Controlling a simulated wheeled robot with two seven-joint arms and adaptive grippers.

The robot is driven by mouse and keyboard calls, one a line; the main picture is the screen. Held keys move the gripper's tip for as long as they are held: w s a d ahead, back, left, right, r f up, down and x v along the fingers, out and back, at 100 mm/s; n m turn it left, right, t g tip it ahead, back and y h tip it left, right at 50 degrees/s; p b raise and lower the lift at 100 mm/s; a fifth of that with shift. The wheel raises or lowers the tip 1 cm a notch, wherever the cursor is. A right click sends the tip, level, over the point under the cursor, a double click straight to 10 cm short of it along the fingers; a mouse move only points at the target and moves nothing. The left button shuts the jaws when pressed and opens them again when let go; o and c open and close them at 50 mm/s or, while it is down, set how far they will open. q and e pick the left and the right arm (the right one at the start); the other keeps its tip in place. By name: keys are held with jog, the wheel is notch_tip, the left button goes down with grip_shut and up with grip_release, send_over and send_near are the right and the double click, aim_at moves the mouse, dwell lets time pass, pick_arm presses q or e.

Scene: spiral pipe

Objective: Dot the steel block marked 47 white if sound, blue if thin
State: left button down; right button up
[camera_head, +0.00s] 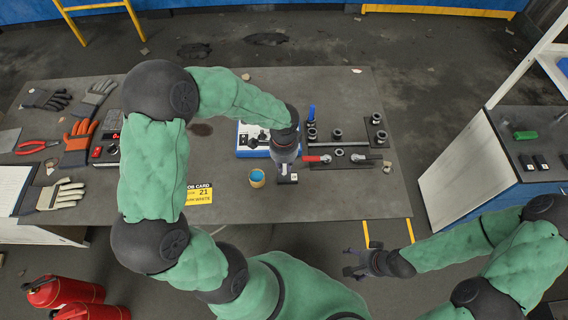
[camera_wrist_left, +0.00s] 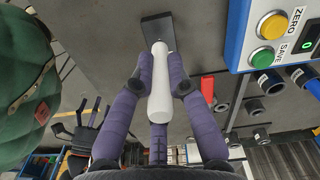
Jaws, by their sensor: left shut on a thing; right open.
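My left gripper (camera_wrist_left: 163,80) is shut on a white, rounded stick-like marker (camera_wrist_left: 159,98), whose far end meets or overlaps a flat dark block (camera_wrist_left: 157,27) in the left wrist view; I cannot tell if they touch. In the head view the left gripper (camera_head: 285,158) is over the bench, and a small dark block with a pale patch (camera_head: 287,178) shows just below it. No number is readable on it. My right gripper (camera_head: 365,265) is open and empty, off the bench's front edge.
A white-and-blue box (camera_wrist_left: 268,40) with ZERO and SAVE buttons stands beside the left gripper. Pipe fittings and a red-handled valve (camera_head: 318,158) lie right. Gloves (camera_head: 78,140) lie left. The bench (camera_head: 340,200) is clear at front right.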

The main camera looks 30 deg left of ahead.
pick_arm(q)
jog(key=shift+f+b, duration=0.45)
jog(key=shift+f, duration=0.15)
dwell(1.7)
jog(key=shift+r+p, duration=2.8)
jog(key=shift+r, duration=0.8)
